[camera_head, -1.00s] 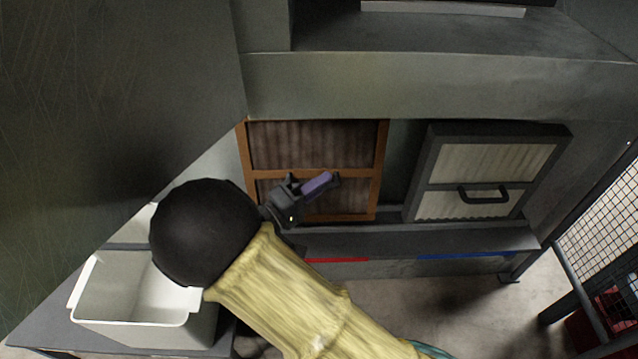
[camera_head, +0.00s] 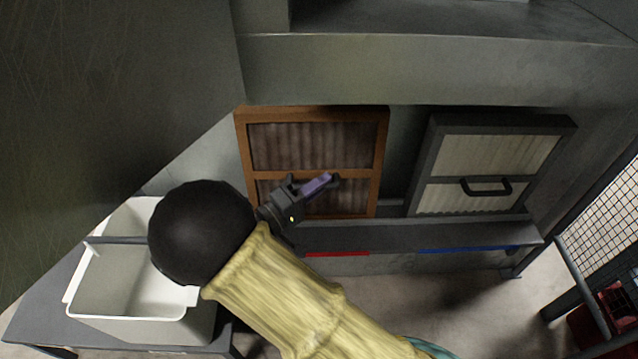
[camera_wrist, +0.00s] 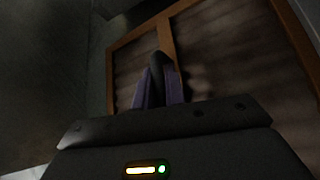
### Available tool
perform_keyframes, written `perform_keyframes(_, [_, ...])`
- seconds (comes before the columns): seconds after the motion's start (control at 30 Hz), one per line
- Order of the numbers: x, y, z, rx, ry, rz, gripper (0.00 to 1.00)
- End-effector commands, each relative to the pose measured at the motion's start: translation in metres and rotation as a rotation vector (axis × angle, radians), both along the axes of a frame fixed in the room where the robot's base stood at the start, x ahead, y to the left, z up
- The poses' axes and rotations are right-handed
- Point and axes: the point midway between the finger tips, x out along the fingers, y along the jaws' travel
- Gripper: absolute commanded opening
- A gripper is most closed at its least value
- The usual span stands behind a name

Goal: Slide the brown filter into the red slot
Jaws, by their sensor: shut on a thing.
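The brown filter (camera_head: 312,112) has an orange-brown frame with a crossbar and dark pleated panels. It stands nearly upright in the head view, above the left part of a grey rail. My gripper (camera_head: 318,185), with purple finger pads, is at the filter's lower middle. In the wrist view, the gripper (camera_wrist: 160,85) is shut on a dark handle in front of the filter (camera_wrist: 215,60). The red slot is marked by a red strip (camera_head: 337,254) on the rail's front edge. My arm hides the filter's lower left corner, and whether its lower edge sits in the slot is unclear.
A grey-framed filter (camera_head: 490,165) with a black handle leans to the right, above a blue strip (camera_head: 465,250). A white bin (camera_head: 125,312) stands at lower left. A grey beam (camera_head: 430,70) runs above the filters. A mesh guard (camera_head: 600,225) is at far right.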

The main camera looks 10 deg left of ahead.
Motion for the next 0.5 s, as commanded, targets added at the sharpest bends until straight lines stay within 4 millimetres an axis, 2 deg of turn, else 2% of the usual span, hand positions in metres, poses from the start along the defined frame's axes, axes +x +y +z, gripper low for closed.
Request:
perform_keyframes(0.43, [-0.0001, 0.0002, -0.0017, -0.001, 0.004, 0.001, 0.00])
perform_keyframes(0.47, [-0.0001, 0.0001, -0.0018, -0.001, 0.004, 0.001, 0.16])
perform_keyframes(0.5, [-0.0001, 0.0001, -0.0018, -0.001, 0.003, 0.001, 0.24])
